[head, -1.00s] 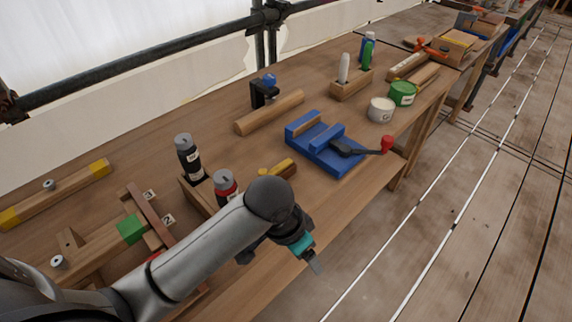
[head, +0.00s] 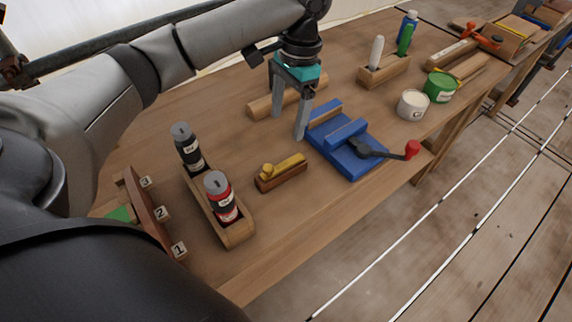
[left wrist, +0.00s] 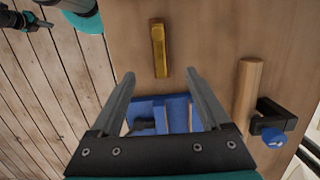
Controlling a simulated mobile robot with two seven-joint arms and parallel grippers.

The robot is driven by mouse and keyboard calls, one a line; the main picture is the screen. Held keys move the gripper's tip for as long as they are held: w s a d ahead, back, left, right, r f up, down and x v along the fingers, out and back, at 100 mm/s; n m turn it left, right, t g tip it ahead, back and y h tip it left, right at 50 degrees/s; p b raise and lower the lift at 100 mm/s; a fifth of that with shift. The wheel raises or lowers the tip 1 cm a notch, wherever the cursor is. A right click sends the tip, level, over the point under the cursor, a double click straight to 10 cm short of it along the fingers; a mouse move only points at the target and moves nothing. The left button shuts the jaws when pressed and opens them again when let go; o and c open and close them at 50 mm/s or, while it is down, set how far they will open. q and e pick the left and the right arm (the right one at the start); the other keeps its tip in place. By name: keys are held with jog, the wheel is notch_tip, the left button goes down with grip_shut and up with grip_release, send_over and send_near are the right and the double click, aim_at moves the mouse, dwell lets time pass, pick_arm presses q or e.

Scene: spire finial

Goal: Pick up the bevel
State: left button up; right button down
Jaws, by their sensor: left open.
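A small tool of dark wood with a brass-yellow top and knob, seemingly the bevel (head: 282,172), lies on the bench. It also shows in the left wrist view (left wrist: 158,48), just beyond the fingertips. My left gripper (head: 288,126) is open and empty, above the bench behind the bevel and beside the blue vise (head: 352,157). In the left wrist view its fingers (left wrist: 160,76) stand wide apart, with the vise between them. My right gripper does not show in the head view; dark and teal parts at the wrist view's upper left seem to be mine.
A wooden holder (head: 238,233) with a black and a red bottle stands left of the bevel. A round wooden bar (head: 262,107) lies behind my left gripper. A white tin (head: 411,105) and green tin (head: 440,86) stand right. Bare bench surrounds the bevel.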

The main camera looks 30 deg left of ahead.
pick_arm(q)
jog(key=b, duration=0.3)
send_over(282, 166)
notch_tip(282, 166, down, 9)
jog(key=shift+w+r, duration=0.1)
jog(key=shift+w, duration=0.05)
jog(key=shift+s+f+b, duration=0.15)
jog(key=shift+f+b, duration=0.3)
jog(key=shift+f, duration=1.15)
jog(key=shift+s+f+b, duration=0.1)
jog(key=shift+f+b, duration=0.3)
jog(key=shift+f, duration=1.15)
jog(key=shift+r, duration=0.1)
grip_shut()
